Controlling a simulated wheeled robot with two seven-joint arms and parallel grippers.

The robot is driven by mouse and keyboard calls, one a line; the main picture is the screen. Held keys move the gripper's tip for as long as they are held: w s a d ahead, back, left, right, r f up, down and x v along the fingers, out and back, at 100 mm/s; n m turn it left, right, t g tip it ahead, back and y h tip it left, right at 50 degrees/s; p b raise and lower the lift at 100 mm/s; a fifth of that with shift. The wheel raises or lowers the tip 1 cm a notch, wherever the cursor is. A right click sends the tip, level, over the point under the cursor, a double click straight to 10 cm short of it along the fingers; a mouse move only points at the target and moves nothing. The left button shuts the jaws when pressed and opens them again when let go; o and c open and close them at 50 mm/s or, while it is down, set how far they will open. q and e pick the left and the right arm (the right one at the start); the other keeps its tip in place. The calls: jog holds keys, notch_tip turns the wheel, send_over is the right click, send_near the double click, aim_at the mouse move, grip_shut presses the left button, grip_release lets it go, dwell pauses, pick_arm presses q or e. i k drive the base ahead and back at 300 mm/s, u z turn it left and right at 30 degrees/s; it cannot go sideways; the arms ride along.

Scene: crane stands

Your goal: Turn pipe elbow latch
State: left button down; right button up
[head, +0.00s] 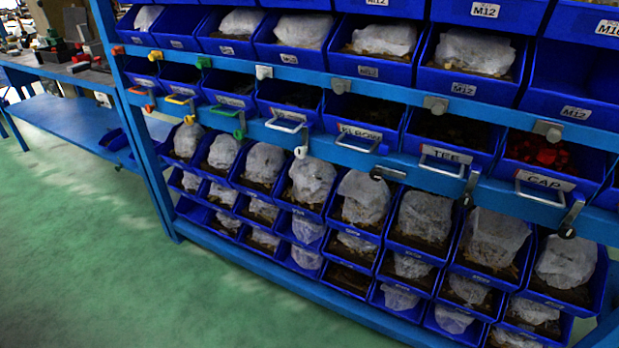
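The bin labelled as elbow (360,132) sits in the middle row of the blue rack, with a white bar handle (357,143) on the rail in front of it. A dark latch (388,173) is below and right of that handle and appears to lie roughly sideways along the rail. The latches by the TEE bin (468,188) and the CAP bin (571,217) are grey and hang down with dark knobs at their lower ends. Neither of my grippers shows in the head view.
The blue rack (420,172) holds rows of blue bins, many with plastic-wrapped parts. Orange (140,90), yellow (180,100) and green (225,110) handles are on the left. A blue workbench (70,72) stands at far left. The green floor (90,250) in front is clear.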

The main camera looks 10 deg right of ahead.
aim_at(377, 174)
jog(key=u, duration=1.05)
jog(key=i, duration=1.45)
jog(key=z, duration=2.35)
